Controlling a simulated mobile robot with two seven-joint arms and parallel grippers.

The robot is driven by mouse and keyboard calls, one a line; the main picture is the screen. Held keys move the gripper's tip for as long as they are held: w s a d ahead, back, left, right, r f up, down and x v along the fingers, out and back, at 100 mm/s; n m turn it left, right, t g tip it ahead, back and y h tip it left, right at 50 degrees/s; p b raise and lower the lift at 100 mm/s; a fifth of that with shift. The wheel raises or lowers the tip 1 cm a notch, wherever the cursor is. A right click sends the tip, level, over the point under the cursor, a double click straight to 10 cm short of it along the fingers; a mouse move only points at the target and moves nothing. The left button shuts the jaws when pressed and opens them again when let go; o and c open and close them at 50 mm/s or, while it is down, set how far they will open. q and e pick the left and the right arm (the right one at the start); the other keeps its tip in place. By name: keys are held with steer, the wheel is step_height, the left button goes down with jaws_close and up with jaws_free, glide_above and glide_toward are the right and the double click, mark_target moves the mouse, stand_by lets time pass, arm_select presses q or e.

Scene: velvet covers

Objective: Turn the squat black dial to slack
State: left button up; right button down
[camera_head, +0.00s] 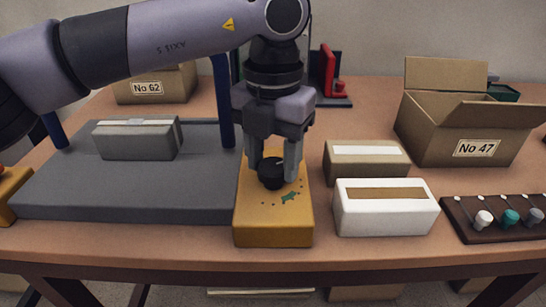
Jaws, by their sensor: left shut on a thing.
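The squat black dial (271,176) sits on top of a yellow box (272,232) at the middle front of the table. A ring of small dark marks and a green arrow-like mark show on the box top beside the dial. My left gripper (273,174) points straight down over the box, its two fingers on either side of the dial and shut on it. A thin pale line shows on the dial's top, partly hidden by the gripper. I cannot read which setting it points to. My right gripper is not in view.
A grey platform (120,195) with blue posts and a grey parcel (138,140) lies left. A white box (385,222) and a brown box (362,170) stand close right. An open carton (455,125) and a dark panel (505,228) with several knobs are farther right.

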arm_select(q)
steer(key=shift+n, duration=1)
steer(key=n+b, duration=0.1)
steer(key=n, duration=0.3)
steer(key=shift+n, duration=0.3)
steer(key=n+b, duration=0.1)
steer(key=n, duration=0.3)
steer(key=shift+n, duration=0.7)
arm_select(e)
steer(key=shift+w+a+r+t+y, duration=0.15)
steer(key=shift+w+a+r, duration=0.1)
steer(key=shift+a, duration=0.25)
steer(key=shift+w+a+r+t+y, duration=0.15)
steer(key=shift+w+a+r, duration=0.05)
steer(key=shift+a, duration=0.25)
arm_select(q)
steer(key=shift+n, duration=0.3)
steer(key=o, duration=1)
steer(key=shift+o, duration=0.2)
